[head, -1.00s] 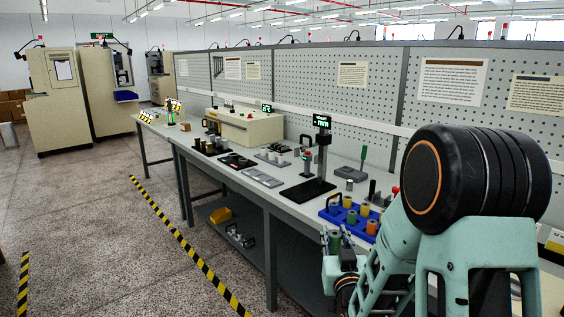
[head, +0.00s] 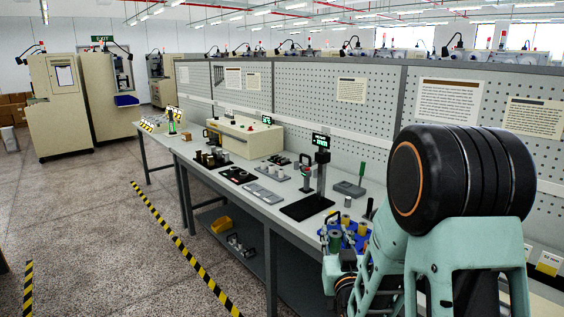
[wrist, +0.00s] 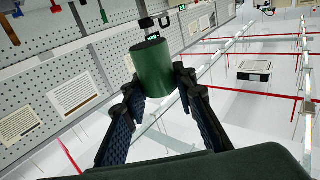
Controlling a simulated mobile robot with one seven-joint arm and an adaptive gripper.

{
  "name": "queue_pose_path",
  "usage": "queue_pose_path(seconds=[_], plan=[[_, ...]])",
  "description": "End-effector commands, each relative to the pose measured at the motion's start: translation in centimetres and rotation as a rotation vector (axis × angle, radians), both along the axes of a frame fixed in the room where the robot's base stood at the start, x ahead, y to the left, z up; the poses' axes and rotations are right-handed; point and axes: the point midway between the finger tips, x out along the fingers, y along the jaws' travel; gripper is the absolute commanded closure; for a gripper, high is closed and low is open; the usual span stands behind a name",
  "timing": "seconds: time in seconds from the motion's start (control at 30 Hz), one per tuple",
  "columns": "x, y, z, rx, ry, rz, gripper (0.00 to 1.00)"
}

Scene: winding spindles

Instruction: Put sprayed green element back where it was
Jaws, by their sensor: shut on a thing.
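The green element (wrist: 155,68) is a dark green cylinder. In the wrist view it sits between the two finger pads of my gripper (wrist: 153,90), which is shut on it. In the head view the green element (head: 335,241) and my gripper (head: 337,252) show low at the right, in front of a blue tray (head: 364,240). The tray holds several yellow-topped and other coloured pieces. My gripper and arm hide part of the tray, so I cannot tell which of its places are empty.
A grey workbench (head: 290,211) runs along a pegboard wall (head: 300,100). A black gauge stand with a lit display (head: 320,143) stands left of the tray. Grey flat plates (head: 265,195) and small parts lie further left.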

Motion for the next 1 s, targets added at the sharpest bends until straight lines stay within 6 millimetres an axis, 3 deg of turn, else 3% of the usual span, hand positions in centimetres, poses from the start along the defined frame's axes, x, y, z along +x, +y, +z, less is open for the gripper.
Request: queue_pose_path(seconds=[0.63, 0.77, 1.0], plan=[[0.1, -0.2, -0.2, 0.000, -0.001, -0.002, 0.99], [0.7, -1.3, -1.2, 0.000, -0.003, -0.012, 0.99], [2.5, -5.5, -3.7, -0.002, -0.006, -0.042, 0.99]])
